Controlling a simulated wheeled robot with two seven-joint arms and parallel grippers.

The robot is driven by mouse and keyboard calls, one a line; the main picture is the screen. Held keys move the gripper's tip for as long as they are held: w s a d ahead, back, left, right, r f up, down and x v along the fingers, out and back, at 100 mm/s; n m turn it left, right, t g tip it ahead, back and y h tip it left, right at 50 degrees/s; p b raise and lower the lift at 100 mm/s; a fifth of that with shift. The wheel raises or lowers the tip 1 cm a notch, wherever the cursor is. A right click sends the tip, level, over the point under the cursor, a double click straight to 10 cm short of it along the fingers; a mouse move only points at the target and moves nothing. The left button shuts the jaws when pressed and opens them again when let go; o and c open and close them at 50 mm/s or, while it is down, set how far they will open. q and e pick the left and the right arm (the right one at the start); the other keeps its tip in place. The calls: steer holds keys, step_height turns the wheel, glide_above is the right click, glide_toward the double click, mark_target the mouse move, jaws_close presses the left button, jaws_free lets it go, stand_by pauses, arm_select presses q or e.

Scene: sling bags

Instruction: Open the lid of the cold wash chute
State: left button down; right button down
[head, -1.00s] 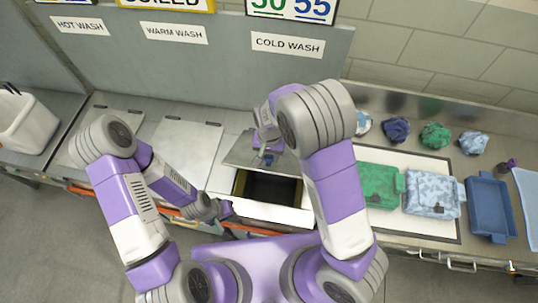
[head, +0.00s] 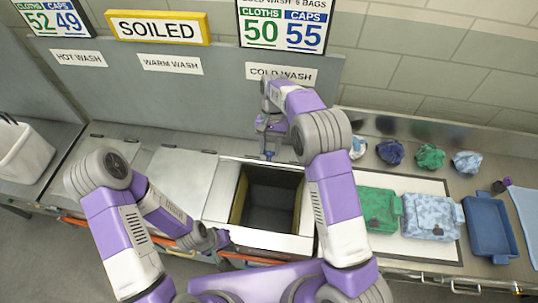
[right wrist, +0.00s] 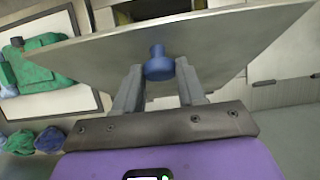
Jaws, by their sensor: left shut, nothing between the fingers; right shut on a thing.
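The cold wash chute (head: 212,208) stands under the COLD WASH label, and its dark square opening (head: 270,198) is uncovered in the head view. The grey metal lid (right wrist: 230,45) is raised at the back of the opening; it looks almost edge-on in the head view. My right gripper (head: 268,152) is shut on the lid's blue knob (right wrist: 158,64), which sits between its fingers in the right wrist view. My left gripper (head: 220,239) is shut and empty, low at the front left of the chute.
Closed warm wash (head: 178,178) and hot wash (head: 105,165) lids lie to the left, with a white bin (head: 22,150) beyond. To the right are a green bag (head: 378,210), a camouflage bag (head: 432,217), a blue tray (head: 488,225) and several crumpled cloths or caps.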

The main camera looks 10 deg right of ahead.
steer(key=shift+w+d+r+g+y, duration=0.1)
steer(key=shift+w+d+r+g, duration=0.1)
steer(key=shift+w, duration=0.35)
steer(key=shift+w+d+r+g+y, duration=0.1)
steer(key=shift+w+r+g, duration=0.1)
steer(key=shift+w, duration=0.3)
steer(key=shift+w+d+r+g+y, duration=0.1)
steer(key=shift+w+d+r, duration=0.1)
steer(key=shift+w, duration=0.35)
steer(key=c, duration=0.7)
jaws_free()
steer(key=shift+o, duration=0.2)
steer(key=shift+r, duration=0.1)
step_height(320, 180, up, 10)
steer(key=shift+c, duration=0.2)
